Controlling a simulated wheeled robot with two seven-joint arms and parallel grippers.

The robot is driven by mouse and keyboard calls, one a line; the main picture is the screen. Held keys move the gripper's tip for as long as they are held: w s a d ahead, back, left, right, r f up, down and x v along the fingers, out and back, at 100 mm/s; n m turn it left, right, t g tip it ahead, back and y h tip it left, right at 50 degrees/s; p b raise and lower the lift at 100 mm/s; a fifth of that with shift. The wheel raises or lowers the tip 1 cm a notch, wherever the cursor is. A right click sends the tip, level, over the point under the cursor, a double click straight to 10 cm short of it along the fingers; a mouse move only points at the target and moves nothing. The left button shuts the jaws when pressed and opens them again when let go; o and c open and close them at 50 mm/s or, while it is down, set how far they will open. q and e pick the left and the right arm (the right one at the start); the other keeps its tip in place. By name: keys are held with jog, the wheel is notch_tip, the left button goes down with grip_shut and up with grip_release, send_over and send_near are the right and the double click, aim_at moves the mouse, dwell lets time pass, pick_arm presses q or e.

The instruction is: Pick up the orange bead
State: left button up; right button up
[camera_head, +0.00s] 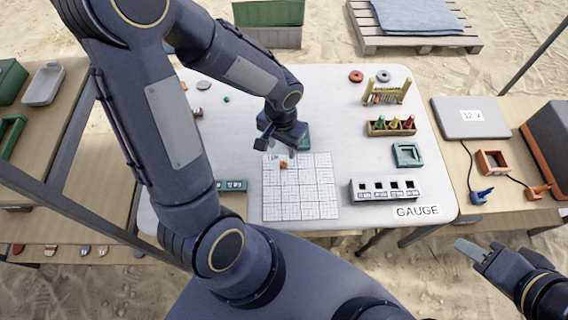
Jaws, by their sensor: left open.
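The small orange bead (284,165) lies on the white gridded sheet (315,200), near its top left part, on the white table. My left gripper (281,150) points down just above and beside the bead. It is open, and its fingers look apart from the bead, though the exact gap is hard to tell. My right gripper (472,249) is off the table at the lower right, away from the bead. I cannot tell whether its fingers are open or shut.
A white gauge block (385,190), a teal square frame (408,154), a wooden tray (378,129) of coloured pieces and a small rack (386,93) stand on the right. A teal block (232,185) lies left of the sheet.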

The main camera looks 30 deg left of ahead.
aim_at(283, 163)
pick_arm(q)
notch_tip(283, 163, down, 8)
jog(key=shift+w+f, duration=0.15)
dwell(0.3)
grip_shut()
